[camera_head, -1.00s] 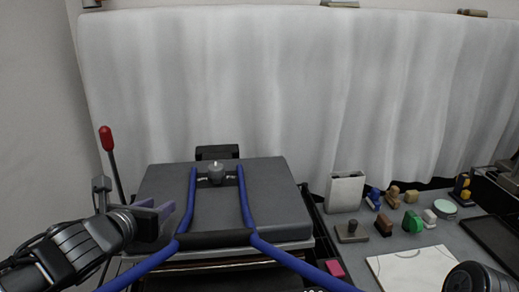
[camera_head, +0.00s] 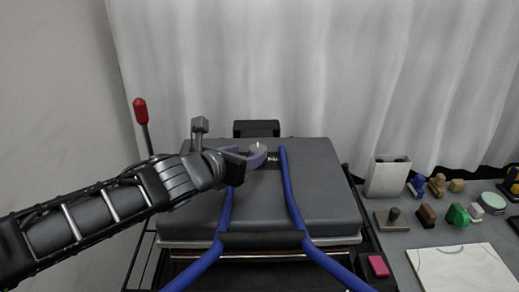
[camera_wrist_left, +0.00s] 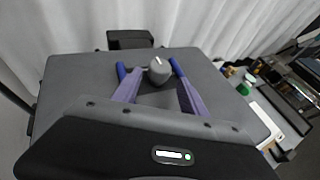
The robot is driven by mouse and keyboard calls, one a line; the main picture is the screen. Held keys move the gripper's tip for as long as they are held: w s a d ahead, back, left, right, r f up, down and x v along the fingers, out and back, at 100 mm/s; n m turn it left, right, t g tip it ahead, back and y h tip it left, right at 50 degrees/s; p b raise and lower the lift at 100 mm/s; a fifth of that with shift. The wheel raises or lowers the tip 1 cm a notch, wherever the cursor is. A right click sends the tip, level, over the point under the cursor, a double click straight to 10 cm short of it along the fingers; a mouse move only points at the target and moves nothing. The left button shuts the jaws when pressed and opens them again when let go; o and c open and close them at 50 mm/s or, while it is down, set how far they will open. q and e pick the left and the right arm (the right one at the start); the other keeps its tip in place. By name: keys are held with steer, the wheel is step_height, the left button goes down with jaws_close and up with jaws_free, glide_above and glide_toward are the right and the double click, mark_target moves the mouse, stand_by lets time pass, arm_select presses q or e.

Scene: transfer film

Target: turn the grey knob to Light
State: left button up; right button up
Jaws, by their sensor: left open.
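The grey knob (camera_head: 258,147) stands near the back of the dark grey machine top (camera_head: 320,200), between two blue bars (camera_head: 291,190). A white mark shows on it, but I cannot read which setting it points to. The knob also shows in the left wrist view (camera_wrist_left: 159,71). My left gripper (camera_head: 257,158) reaches in from the left with its purple fingers at the knob, partly hiding it. In the left wrist view the fingers (camera_wrist_left: 158,80) are apart, with the knob just beyond and between their tips. I cannot tell whether they touch it. My right gripper is out of view.
A red-tipped lever (camera_head: 140,112) rises left of the machine. A black block (camera_head: 256,128) stands behind it. On the right, a grey table (camera_head: 400,240) carries several stamps, a metal box (camera_head: 387,177) and a white sheet (camera_head: 462,268). A curtain hangs behind.

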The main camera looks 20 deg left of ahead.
mark_target(255, 151)
arm_select(q)
steer(key=shift+o, duration=1)
steer(key=shift+w+f+b, duration=0.25)
steer(key=shift+w+b, duration=0.05)
steer(key=shift+w, duration=0.05)
steer(key=b+x, duration=0.2)
steer(key=x, duration=0.4)
steer(key=shift+f+b, duration=0.15)
steer(key=shift+b, duration=0.25)
steer(key=shift+w, duration=0.45)
steer(key=shift+c, duration=0.2)
